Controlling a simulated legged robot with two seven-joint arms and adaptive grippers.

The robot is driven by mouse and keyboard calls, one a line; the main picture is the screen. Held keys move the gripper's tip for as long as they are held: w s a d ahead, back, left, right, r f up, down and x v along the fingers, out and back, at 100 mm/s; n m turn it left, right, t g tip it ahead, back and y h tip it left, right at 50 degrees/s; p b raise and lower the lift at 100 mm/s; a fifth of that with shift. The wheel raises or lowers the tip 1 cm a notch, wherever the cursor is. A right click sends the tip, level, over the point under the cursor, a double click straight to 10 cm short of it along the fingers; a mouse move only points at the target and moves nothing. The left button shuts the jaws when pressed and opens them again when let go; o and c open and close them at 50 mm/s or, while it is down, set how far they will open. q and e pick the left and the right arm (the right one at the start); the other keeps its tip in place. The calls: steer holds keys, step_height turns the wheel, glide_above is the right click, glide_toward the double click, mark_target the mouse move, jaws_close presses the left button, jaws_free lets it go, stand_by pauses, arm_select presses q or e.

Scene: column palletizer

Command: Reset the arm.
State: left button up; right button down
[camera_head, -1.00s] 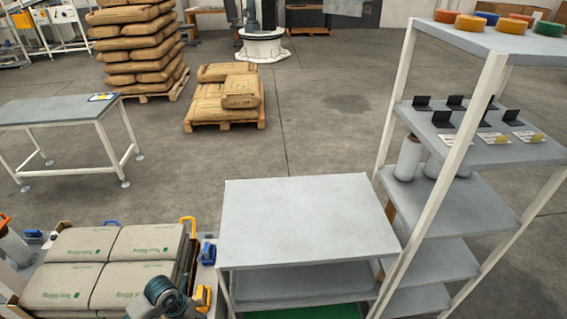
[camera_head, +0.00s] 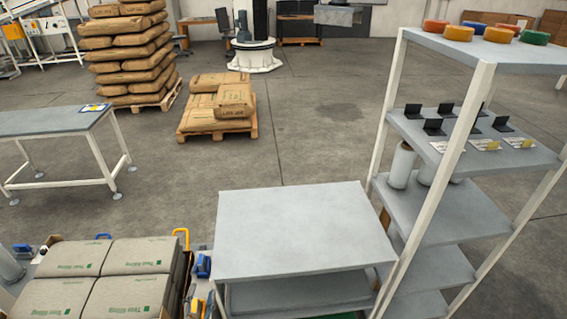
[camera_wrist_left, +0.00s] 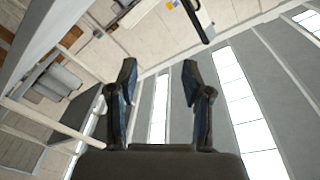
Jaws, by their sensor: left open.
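My left gripper (camera_wrist_left: 159,78) shows in the left wrist view with its two dark fingers apart and nothing between them. Behind them are pale wall panels, bright window strips and beams, seen at a steep tilt. I make out no part of my left gripper in the head view. My right gripper is in neither view.
A grey table (camera_head: 295,228) stands in front, beside a white shelf rack (camera_head: 440,205) at the right. Bags of filling (camera_head: 110,272) lie at the lower left. Stacked sacks (camera_head: 125,55) and a pallet of sacks (camera_head: 220,103) stand farther back. The floor between is clear.

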arm_select(q)
steer(key=s+a+f+n+g+y, duration=0.1)
steer(key=s+a+f+n+g, duration=0.15)
steer(key=s+f+g, duration=0.35)
steer(key=s+a+f+n+g+y, duration=0.1)
steer(key=s+f+n+g, duration=0.25)
steer(key=f, duration=0.55)
steer(key=s+d+f+g+h, duration=0.1)
steer(key=s+d+f+g, duration=0.15)
steer(key=s, duration=0.35)
steer(key=s+d+f+g+h, duration=0.1)
steer(key=s+d+f+g, duration=0.15)
steer(key=s, duration=0.35)
step_height(320, 180, down, 26)
steer(key=s+r+g, duration=0.1)
steer(key=s+g, duration=0.1)
steer(key=s+a+f+g, duration=0.1)
steer(key=s+a+f, duration=0.2)
steer(key=s+f, duration=1.5)
steer(key=shift+a+m, duration=0.2)
steer(key=shift+m, duration=0.2)
steer(key=shift+c, duration=0.7)
steer(key=shift+a+r, duration=0.1)
steer(key=shift+a, duration=0.05)
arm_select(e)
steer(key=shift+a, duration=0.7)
